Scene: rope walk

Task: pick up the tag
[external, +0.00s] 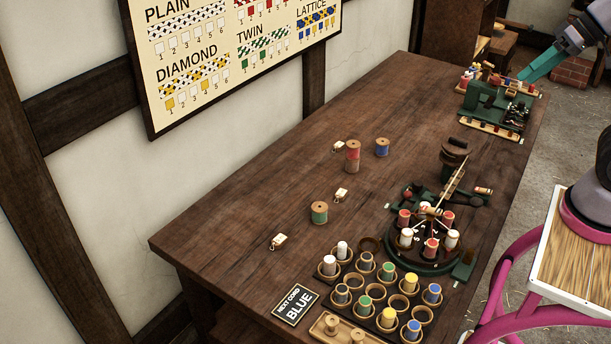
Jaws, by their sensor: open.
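Three small pale tags with cord loops lie apart on the dark wooden table (240,222). One tag (278,241) lies at the left, near the wall-side edge. A second tag (341,195) lies near the green spool. A third tag (338,146) lies beside the red spool. Which one the task means cannot be told. My gripper (524,76), with a teal finger part, is at the upper right by the green machine, far from all three tags. It is open, and nothing shows held in it.
A green spool (319,212), a red spool (352,156) and a blue spool (382,147) stand among the tags. The green machine (482,97) stands at the far end.

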